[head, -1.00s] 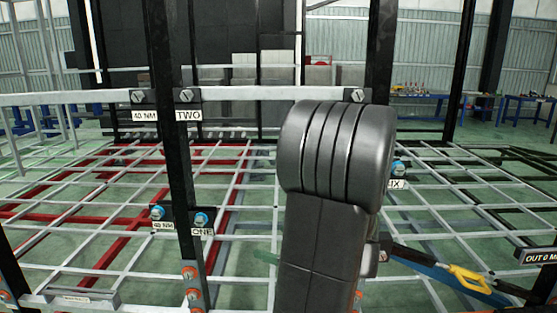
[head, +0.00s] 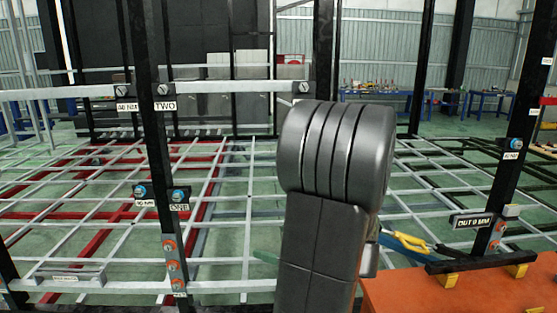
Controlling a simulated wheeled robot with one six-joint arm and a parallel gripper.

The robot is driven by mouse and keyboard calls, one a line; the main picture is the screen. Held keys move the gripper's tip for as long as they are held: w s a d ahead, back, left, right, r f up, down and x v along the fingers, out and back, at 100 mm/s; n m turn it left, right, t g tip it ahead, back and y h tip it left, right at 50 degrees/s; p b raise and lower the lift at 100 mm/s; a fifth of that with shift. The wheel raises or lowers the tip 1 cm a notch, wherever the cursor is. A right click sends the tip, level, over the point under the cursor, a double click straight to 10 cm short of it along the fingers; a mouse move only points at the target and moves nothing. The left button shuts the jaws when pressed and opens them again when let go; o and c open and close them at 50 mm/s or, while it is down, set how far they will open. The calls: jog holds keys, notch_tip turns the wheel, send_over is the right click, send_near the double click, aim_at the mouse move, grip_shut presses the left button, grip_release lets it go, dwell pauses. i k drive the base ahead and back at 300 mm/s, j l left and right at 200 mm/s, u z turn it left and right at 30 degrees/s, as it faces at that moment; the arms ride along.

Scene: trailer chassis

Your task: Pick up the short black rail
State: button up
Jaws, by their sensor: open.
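A short black rail (head: 482,262) lies level across two yellow blocks (head: 516,271) on an orange bench top (head: 420,292) at the lower right of the head view. Its ends stick out a little past the blocks. My own grey arm fills the middle foreground, to the left of the rail and apart from it in the picture. My gripper does not show; the arm link covers that part of the view.
Black uprights of the frame stand at left and right, with a grey crossbar (head: 230,87) between them. A blue and yellow item (head: 408,242) shows beside my arm, partly hidden.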

aim_at(518, 258)
jog(key=k+l+z, duration=0.1)
jog(key=k+l, duration=0.3)
jog(key=l, duration=0.15)
jog(key=l+z, duration=0.2)
jog(key=l, duration=0.6)
jog(key=i+l+z, duration=0.1)
jog(key=l, duration=0.85)
jog(key=i+l+z, duration=0.15)
jog(key=l, duration=0.3)
jog(key=i+l+z, duration=0.1)
jog(key=l, duration=0.35)
jog(key=i+l, duration=0.15)
jog(key=l, duration=0.25)
jog(key=z, duration=0.05)
